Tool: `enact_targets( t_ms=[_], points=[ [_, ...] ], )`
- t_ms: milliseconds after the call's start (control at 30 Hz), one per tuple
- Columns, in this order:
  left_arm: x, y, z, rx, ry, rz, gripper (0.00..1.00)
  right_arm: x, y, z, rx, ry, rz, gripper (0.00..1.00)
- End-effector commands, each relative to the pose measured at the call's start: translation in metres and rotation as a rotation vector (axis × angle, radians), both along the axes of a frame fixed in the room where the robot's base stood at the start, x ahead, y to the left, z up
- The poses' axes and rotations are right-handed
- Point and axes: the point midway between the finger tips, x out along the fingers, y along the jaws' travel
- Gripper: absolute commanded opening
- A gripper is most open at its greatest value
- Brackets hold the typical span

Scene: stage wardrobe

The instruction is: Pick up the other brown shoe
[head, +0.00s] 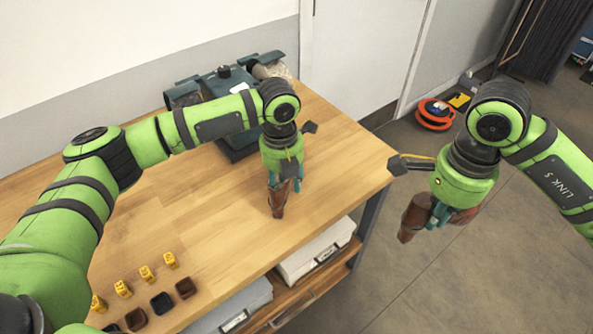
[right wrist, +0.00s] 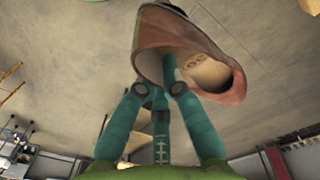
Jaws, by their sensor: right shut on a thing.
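My right gripper (head: 437,212) is shut on a reddish-brown shoe (head: 415,218), held in the air off the table's right side, above the floor. The right wrist view shows the shoe (right wrist: 188,38) close up, with a teal finger reaching into its opening. My left gripper (head: 284,185) is low over the wooden table (head: 215,200), near its right part. A second brown shoe (head: 278,203) is at its fingertips, pointing towards me. The fingers overlap the shoe, and I cannot tell whether they grip it.
A dark green case-like object (head: 225,80) stands at the table's back, partly behind my left arm. Several small yellow pieces (head: 146,272) and dark little boxes (head: 161,302) lie at the front left. Light bins (head: 318,250) sit on a shelf below. An orange round object (head: 433,115) lies on the floor.

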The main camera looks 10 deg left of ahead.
Motion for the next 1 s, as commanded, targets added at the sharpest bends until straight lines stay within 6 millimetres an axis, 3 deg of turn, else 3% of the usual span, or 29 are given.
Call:
enact_targets(
  t_ms=[167, 300, 767, 1000],
  points=[
    [0.000, 0.000, -0.001, 0.000, -0.001, 0.000, 0.39, 0.000, 0.000, 0.000, 0.000, -0.001, 0.000, 0.00],
    [0.000, 0.000, 0.000, 0.000, -0.001, 0.000, 0.00, 0.000, 0.000, 0.000, 0.000, -0.001, 0.000, 0.00],
    [0.001, 0.000, 0.002, -0.001, -0.003, 0.001, 0.00, 0.000, 0.000, -0.001, 0.000, -0.001, 0.000, 0.00],
    [0.002, 0.000, 0.021, -0.002, -0.006, 0.001, 0.00, 0.000, 0.000, -0.009, 0.000, -0.001, 0.000, 0.00]
  ],
)
